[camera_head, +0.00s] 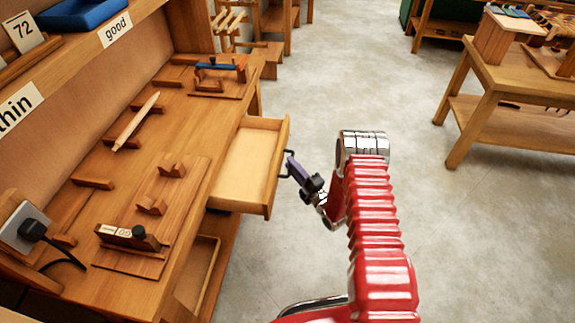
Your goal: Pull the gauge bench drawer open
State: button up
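The gauge bench (150,190) runs down the left side. Its drawer (244,168) stands pulled out from the bench's right side, and its inside looks empty. A dark handle (285,165) sits on the drawer front. My gripper (291,163) is at the handle, reaching it from the right at the end of my red arm. The fingertips overlap the handle and are too small to show whether they are closed around it.
On the bench top lie a wooden rod (136,122), a gauge on a wooden board (132,237) and a blue-topped tool (218,65). Another wooden table (520,75) stands at the upper right. The grey floor between them is clear.

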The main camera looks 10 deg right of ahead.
jog(key=v, duration=1.2)
jog(key=shift+s+f, duration=0.2)
jog(key=shift+s, duration=0.1)
jog(key=shift+d, duration=0.1)
